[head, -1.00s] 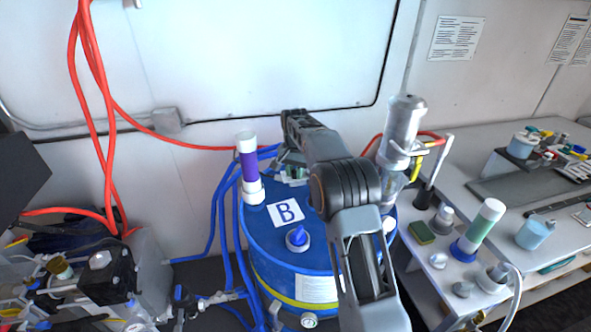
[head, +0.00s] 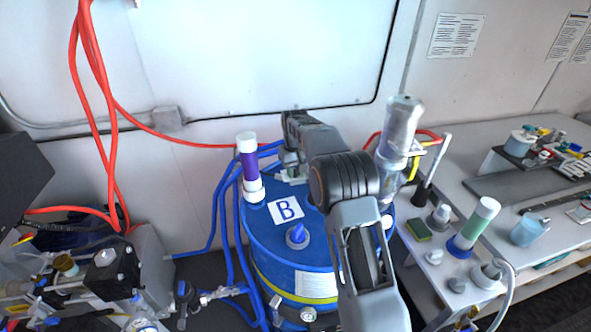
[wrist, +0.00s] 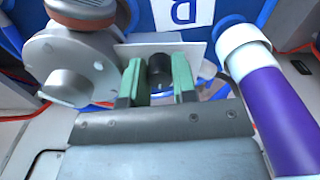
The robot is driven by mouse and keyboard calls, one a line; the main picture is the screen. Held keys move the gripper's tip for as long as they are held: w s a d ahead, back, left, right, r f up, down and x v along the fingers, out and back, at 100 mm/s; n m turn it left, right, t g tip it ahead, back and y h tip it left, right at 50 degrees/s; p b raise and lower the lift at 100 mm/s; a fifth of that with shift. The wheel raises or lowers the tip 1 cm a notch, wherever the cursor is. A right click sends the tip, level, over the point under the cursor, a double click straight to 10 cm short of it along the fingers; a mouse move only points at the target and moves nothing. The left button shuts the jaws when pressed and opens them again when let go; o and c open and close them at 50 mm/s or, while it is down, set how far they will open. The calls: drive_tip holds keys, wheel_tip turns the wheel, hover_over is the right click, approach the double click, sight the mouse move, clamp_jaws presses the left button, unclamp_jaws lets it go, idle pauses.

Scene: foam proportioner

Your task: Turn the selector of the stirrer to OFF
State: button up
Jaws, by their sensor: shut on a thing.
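In the wrist view, my gripper (wrist: 158,82) has its two green fingers on either side of a small black selector knob (wrist: 160,68), shut on it. The knob stands at a pale plate (wrist: 192,49) beside a grey rounded housing (wrist: 62,70). Its pointer and any OFF marking cannot be read. In the head view, my gripper (head: 292,172) is low over the back of the blue drum (head: 262,240), partly hidden by my arm. The knob is hidden there.
A white-and-purple cylinder (head: 249,168) stands on the drum's left, close to my gripper, and shows at right in the wrist view (wrist: 285,115). A blue-based cap (head: 297,236) sits in front. A silver cylinder (head: 400,125) rises at right. Blue hoses (head: 222,220) run down the left.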

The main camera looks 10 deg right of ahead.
sight(295, 170)
drive_tip(key=shift+n, duration=0.4)
drive_tip(key=o, duration=0.9)
wheel_tip(295, 170, up, 14)
drive_tip(key=shift+f, duration=0.1)
idle(0.4)
drive_tip(key=shift+w, duration=0.15)
